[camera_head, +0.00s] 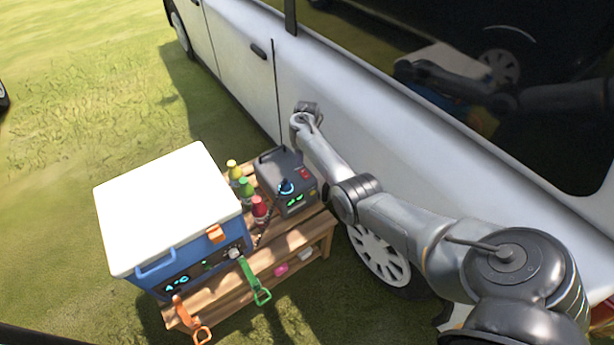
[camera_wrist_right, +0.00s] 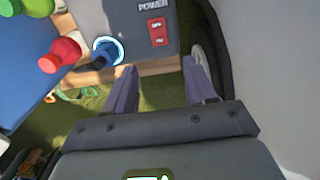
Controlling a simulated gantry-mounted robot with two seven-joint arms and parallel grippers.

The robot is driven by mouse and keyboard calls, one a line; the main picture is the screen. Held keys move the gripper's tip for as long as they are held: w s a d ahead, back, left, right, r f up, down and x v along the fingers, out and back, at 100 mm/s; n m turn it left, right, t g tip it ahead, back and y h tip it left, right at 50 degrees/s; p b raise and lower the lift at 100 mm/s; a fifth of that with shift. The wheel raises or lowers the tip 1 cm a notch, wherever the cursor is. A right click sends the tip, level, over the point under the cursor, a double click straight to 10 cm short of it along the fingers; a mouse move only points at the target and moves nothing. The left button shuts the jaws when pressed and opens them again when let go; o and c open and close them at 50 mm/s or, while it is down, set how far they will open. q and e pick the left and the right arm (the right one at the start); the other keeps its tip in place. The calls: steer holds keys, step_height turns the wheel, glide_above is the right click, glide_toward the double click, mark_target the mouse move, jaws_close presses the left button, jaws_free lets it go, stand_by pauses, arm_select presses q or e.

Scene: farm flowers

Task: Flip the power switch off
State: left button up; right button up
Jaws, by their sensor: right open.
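The red power switch (camera_head: 305,174) is on the upper right of the grey power box (camera_head: 272,164), which stands on the wooden bench beside the van. In the right wrist view the red switch (camera_wrist_right: 157,32) sits below the label "POWER". My right gripper (camera_wrist_right: 161,88) is open and empty there, its two fingers pointing toward the box, with the switch beyond the gap between them. The fingers look apart from the switch. In the head view my right arm reaches in from the lower right, and its fingers cannot be made out. My left gripper does not show.
A blue plug (camera_wrist_right: 107,50) sits in the box left of the switch. Several bottles, one with a red cap (camera_head: 259,206), stand between the box and a blue cooler with a white lid (camera_head: 165,205). The white van (camera_head: 240,50) stands close behind. Open grass lies left.

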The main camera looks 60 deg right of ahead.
mark_target(307, 177)
step_height(307, 177, down, 9)
steer(key=b, duration=0.4)
steer(key=shift+f+b, duration=0.1)
steer(key=shift+b, duration=0.2)
jaws_close()
steer(key=g+b, duration=0.1)
steer(key=b, duration=0.5)
steer(key=g+y+b, duration=0.1)
steer(key=b, duration=0.5)
steer(key=shift+w+d+f+g, duration=0.15)
steer(key=shift+w+g, duration=0.15)
steer(key=shift+w, duration=0.05)
steer(key=shift+r+b, duration=0.2)
steer(key=shift+b, duration=0.25)
steer(key=shift+r, duration=0.1)
jaws_free()
